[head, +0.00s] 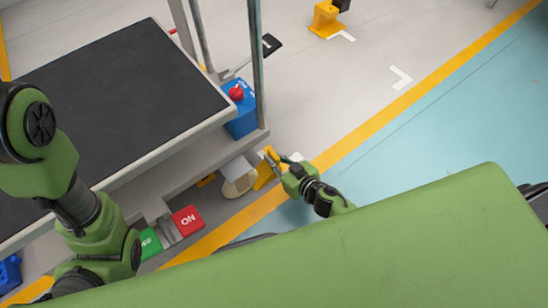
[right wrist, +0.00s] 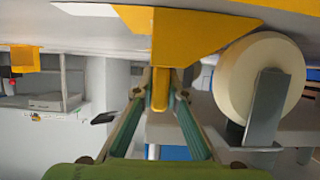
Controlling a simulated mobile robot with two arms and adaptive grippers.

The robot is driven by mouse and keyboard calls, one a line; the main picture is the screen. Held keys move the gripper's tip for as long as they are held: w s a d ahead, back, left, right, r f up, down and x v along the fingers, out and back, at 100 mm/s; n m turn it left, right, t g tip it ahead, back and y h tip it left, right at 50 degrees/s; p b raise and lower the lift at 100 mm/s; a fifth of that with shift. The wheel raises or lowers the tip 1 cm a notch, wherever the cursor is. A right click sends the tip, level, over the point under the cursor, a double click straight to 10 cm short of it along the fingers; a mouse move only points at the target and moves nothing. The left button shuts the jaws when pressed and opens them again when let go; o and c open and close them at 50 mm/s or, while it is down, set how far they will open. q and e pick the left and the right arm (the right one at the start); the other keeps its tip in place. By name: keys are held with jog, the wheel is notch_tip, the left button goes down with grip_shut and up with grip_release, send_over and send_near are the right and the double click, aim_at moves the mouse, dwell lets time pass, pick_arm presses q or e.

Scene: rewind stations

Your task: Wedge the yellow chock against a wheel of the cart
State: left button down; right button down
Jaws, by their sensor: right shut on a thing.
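The cart (head: 120,85) has a dark flat top and stands at the left in the head view. One of its cream wheels (head: 238,178) shows under its near right corner; it also shows at the right in the right wrist view (right wrist: 262,70). My right gripper (head: 283,167) is shut on the grip of the yellow chock (head: 263,176), just right of that wheel. In the right wrist view the chock (right wrist: 185,38) has its pointed end toward the wheel, very close to it. I cannot tell whether they touch. My left arm shows, but its gripper does not.
A red ON block (head: 188,220) and a green block (head: 150,242) sit at the cart's near edge. A blue box with a red knob (head: 237,92) is by the cart's post. A yellow object (head: 325,18) stands far back. The floor to the right is clear.

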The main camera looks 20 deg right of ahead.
jog(key=shift+s+a, duration=0.15)
jog(key=shift+a, duration=0.55)
jog(key=c, duration=2)
grip_release()
jog(key=shift+o, duration=0.2)
jog(key=shift+f, duration=0.1)
jog(key=shift+s+d, duration=0.15)
jog(key=shift+s, duration=0.35)
jog(key=v, duration=0.3)
jog(key=d+v, duration=0.1)
jog(key=v, duration=0.3)
jog(key=shift+w+r, duration=0.15)
jog(key=shift+r, duration=0.05)
